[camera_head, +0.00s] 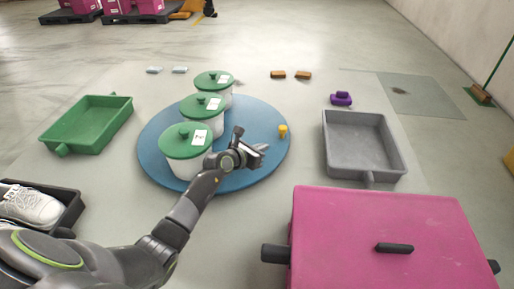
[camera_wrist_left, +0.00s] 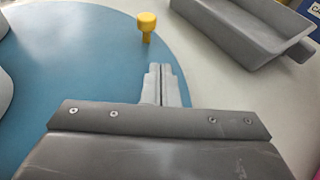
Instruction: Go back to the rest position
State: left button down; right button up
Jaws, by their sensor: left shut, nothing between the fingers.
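My left gripper (camera_head: 262,149) reaches in from the lower left and hangs over the right part of the round blue mat (camera_head: 262,120). Its fingers are closed together with nothing between them, as the left wrist view (camera_wrist_left: 162,75) shows. A small yellow knob-like piece (camera_head: 283,131) is on the mat just beyond the fingertips, apart from them; it also shows in the left wrist view (camera_wrist_left: 147,25). Three white pots with green lids stand in a row on the mat: the near one (camera_head: 187,141), the middle one (camera_head: 203,105) and the far one (camera_head: 214,79). My right gripper is not in view.
A green tray (camera_head: 88,124) lies at the left and a grey tray (camera_head: 362,144) at the right. A pink box (camera_head: 385,235) fills the lower right. White shoes (camera_head: 30,206) sit in a dark tray at lower left. A purple piece (camera_head: 341,98) and brown blocks (camera_head: 278,75) lie farther back.

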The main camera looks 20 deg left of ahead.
pick_arm(q)
jog(key=shift+d+p+v, duration=0.2)
jog(key=shift+p+v, duration=0.1)
jog(key=shift+v, duration=1.15)
jog(key=shift+r, duration=0.15)
